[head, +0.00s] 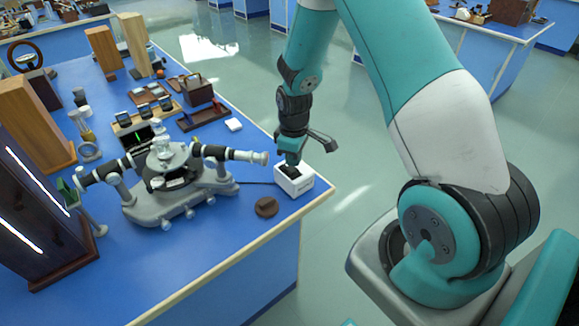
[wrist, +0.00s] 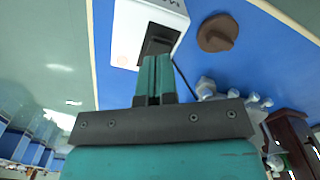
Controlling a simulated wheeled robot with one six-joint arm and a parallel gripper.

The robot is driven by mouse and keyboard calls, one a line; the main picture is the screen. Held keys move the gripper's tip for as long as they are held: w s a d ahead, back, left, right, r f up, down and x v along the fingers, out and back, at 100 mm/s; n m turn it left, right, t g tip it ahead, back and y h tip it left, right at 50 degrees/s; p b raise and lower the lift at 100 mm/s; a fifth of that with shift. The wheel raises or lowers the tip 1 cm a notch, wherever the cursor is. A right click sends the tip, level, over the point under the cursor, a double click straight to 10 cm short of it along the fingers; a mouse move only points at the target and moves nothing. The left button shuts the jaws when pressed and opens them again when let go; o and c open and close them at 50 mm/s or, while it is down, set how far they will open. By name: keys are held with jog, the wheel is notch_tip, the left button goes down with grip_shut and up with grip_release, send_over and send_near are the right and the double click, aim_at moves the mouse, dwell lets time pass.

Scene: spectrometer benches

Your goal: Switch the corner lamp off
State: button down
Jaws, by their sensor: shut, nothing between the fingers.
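A white box (head: 301,186) with a black rocker switch (head: 289,171) on top sits at the near right corner of the blue bench. The white box (wrist: 127,42) and its black rocker (wrist: 160,42) also show large in the wrist view. My gripper (head: 292,160) points down at the rocker, its fingers shut and empty. In the wrist view the fingertips (wrist: 155,62) overlap the rocker's near end; I cannot tell whether they touch it.
A grey spectrometer (head: 165,185) stands left of the box, one tube reaching toward it. A brown round knob-like piece (head: 266,206) lies in front of the box. A dark cabinet (head: 40,215) stands at far left. The floor right of the bench (head: 345,130) is clear.

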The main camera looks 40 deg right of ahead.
aim_at(293, 170)
jog(key=shift+f+b, duration=0.95)
jog(key=shift+f, duration=0.35)
dwell(1.0)
notch_tip(293, 170, up, 7)
jog(key=p, duration=0.5)
jog(key=shift+p, duration=0.35)
